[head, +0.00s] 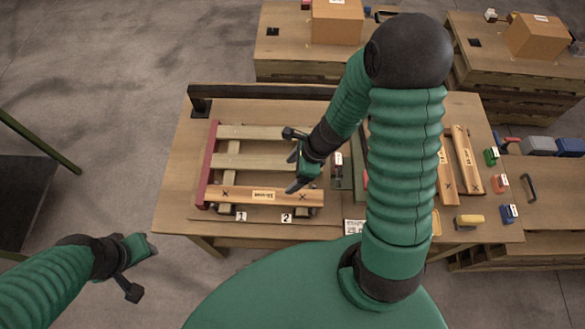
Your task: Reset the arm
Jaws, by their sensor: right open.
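My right arm reaches from the lower right up and over the wooden workbench (178,190), bent at a black elbow. My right gripper (292,162) is open, with its dark fingers spread above the right end of the pallet frame (211,150). I see nothing between its fingers. It is close to a light wooden plank (265,195) with dark cross marks along the frame's near side; whether it touches cannot be told. My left gripper (142,272) is at the lower left, off the bench and over the floor.
Two more marked planks (466,160) lie at the bench's right side. Green, red and blue blocks (508,213) and a yellow-handled tool (469,220) lie near the right edge. Cardboard boxes (337,22) stand on tables behind.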

